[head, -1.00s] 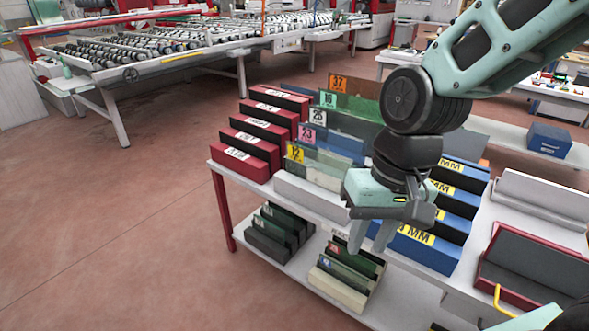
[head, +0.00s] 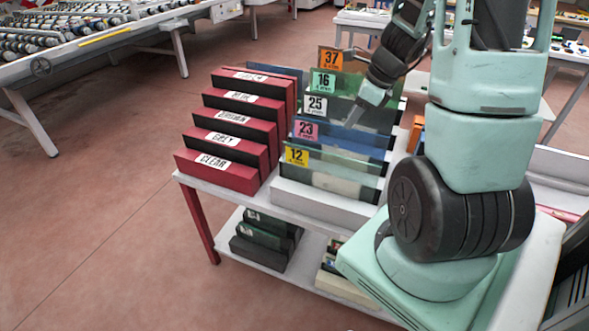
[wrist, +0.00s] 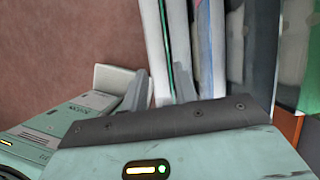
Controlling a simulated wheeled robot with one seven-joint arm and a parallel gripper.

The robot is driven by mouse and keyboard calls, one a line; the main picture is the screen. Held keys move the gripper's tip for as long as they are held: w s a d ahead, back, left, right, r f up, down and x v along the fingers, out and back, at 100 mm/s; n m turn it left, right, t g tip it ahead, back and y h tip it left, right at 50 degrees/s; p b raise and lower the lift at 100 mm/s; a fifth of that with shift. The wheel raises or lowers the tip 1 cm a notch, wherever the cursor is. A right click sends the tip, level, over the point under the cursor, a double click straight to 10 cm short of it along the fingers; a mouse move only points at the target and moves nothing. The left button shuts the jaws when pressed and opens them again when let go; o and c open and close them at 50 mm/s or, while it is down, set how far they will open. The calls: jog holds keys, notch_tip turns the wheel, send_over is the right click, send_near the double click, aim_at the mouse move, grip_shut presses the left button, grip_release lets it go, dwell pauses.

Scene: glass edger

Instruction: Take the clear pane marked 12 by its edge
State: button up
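The clear pane marked 12 (head: 333,182), with a yellow tag at its upper left corner, stands upright at the front of the row of panes in the head view. My gripper (head: 355,118) points down over the right part of that row, and my own arm covers the area to its right. In the wrist view my gripper (wrist: 160,88) has its two fingers apart. The pale edge of the leftmost pane (wrist: 153,50), with a green line beside it, shows between them. I cannot tell whether the fingers touch it, or read its tag there.
Panes tagged 23 (head: 340,134), 25 (head: 316,106), 16 (head: 325,80) and 37 (head: 332,59) stand close behind. Red labelled blocks (head: 217,174) line the left side. Floor to the left is open. An orange divider (wrist: 290,125) shows at the right in the wrist view.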

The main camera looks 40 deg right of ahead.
jog(key=b, duration=0.2)
send_over(327, 159)
jog(key=shift+m, duration=0.4)
jog(key=f, duration=0.7)
jog(key=s+f, duration=0.1)
jog(key=f, duration=0.3)
jog(key=shift+d+f, duration=0.2)
jog(key=shift+d, duration=0.1)
jog(key=x, duration=0.1)
jog(key=b+x, duration=0.1)
jog(key=x, duration=0.1)
jog(key=b+x, duration=0.1)
jog(key=x, duration=0.1)
jog(key=shift+s+d+f, duration=0.1)
jog(key=shift+s+d, duration=0.1)
jog(key=shift+s, duration=0.15)
jog(key=shift+w+f, duration=0.15)
jog(key=shift+f, duration=0.1)
grip_shut()
jog(key=shift+r, duration=0.1)
